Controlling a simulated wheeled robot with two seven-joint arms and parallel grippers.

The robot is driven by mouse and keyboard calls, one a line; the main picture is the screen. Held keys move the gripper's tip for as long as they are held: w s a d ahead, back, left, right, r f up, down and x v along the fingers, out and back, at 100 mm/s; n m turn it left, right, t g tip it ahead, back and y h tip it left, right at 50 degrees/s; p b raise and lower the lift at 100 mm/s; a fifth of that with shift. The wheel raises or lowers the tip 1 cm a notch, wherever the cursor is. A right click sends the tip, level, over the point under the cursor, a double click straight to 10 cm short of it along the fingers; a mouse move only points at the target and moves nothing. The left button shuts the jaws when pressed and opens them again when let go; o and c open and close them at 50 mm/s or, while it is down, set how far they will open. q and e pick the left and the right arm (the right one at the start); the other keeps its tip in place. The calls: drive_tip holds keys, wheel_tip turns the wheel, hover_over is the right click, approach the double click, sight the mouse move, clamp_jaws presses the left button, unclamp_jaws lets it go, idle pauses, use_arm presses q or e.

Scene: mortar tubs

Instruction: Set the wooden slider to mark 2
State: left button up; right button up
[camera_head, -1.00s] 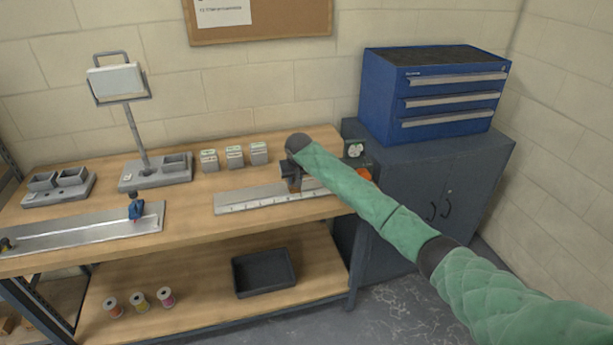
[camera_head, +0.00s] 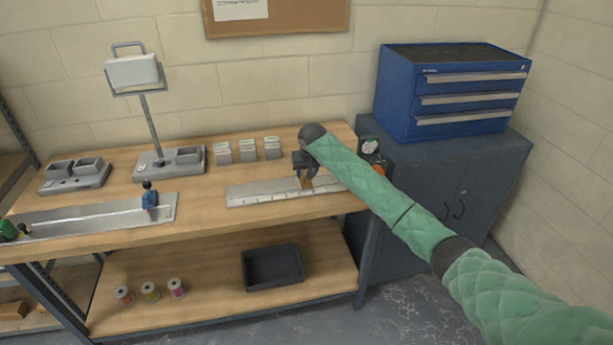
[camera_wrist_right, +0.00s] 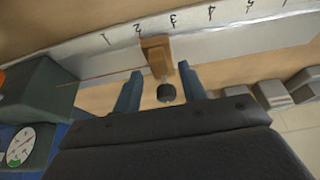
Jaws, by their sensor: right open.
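The wooden slider (camera_wrist_right: 156,55) sits on the pale numbered rail (camera_wrist_right: 235,45), between marks 2 and 3 and nearer mark 2 in the right wrist view. A dark round knob (camera_wrist_right: 166,92) shows on its near side. My right gripper (camera_wrist_right: 160,88) is open, with one finger on each side of the knob and a gap to both. In the head view my right gripper (camera_head: 304,168) is just above the slider (camera_head: 306,183), and the rail (camera_head: 262,192) lies on the bench. My left gripper is not in view.
A second metal rail (camera_head: 95,222) with a blue piece (camera_head: 150,195) lies at left. A dial box (camera_head: 370,148) stands right of the numbered rail. The bench (camera_head: 205,205) between the rails is clear.

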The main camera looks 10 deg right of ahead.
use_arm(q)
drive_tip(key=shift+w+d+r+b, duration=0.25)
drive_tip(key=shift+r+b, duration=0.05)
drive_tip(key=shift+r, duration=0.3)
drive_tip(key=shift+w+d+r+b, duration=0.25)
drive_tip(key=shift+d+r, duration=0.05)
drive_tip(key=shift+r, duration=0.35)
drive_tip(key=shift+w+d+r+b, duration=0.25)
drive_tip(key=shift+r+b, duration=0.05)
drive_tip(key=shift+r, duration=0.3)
use_arm(e)
drive_tip(key=shift+v, duration=2.85)
